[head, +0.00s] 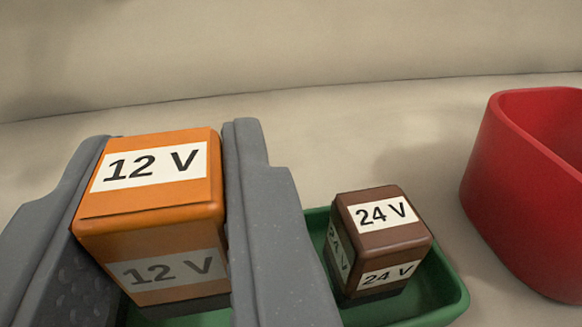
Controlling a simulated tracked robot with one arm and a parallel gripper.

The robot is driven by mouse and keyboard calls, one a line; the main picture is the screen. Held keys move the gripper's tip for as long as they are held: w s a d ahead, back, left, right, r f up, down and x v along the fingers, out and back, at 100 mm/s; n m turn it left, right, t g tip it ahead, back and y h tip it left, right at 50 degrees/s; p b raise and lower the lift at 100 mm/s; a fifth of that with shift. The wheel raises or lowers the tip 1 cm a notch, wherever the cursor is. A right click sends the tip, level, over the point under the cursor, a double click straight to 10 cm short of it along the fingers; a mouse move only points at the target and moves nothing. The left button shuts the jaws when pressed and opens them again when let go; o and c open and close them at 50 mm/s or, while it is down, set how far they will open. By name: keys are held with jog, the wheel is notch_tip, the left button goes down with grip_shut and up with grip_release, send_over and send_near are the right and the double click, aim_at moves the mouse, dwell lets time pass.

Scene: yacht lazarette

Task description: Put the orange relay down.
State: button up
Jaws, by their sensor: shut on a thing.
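The orange relay (155,222) is a cube with white "12 V" labels on its top and front. My gripper (165,190) is shut on it, with one grey finger on its left side and one on its right. Behind and below it is a green tray (455,297), partly hidden by the relay and my fingers. Whether the orange relay touches the tray cannot be told.
A brown relay (378,240) with "24 V" labels sits in the green tray, right of my gripper. A red bin (510,195) stands at the right edge. The beige surface (300,170) behind the tray is clear, up to a beige wall.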

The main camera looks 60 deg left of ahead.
jog(key=shift+w+a+f, duration=0.25)
jog(key=shift+w+a, duration=0.1)
jog(key=shift+w, duration=0.25)
notch_tip(320, 180, down, 3)
jog(key=shift+f+b, duration=0.2)
jog(key=shift+b, duration=0.45)
jog(key=shift+r, duration=0.1)
jog(key=o, duration=1)
jog(key=shift+d, duration=0.15)
jog(key=p+v, duration=0.1)
jog(key=v, duration=1)
jog(key=shift+s+d+p, duration=0.25)
jog(key=shift+d+p, duration=0.05)
jog(key=shift+d, duration=0.05)
jog(key=shift+r, duration=0.1)
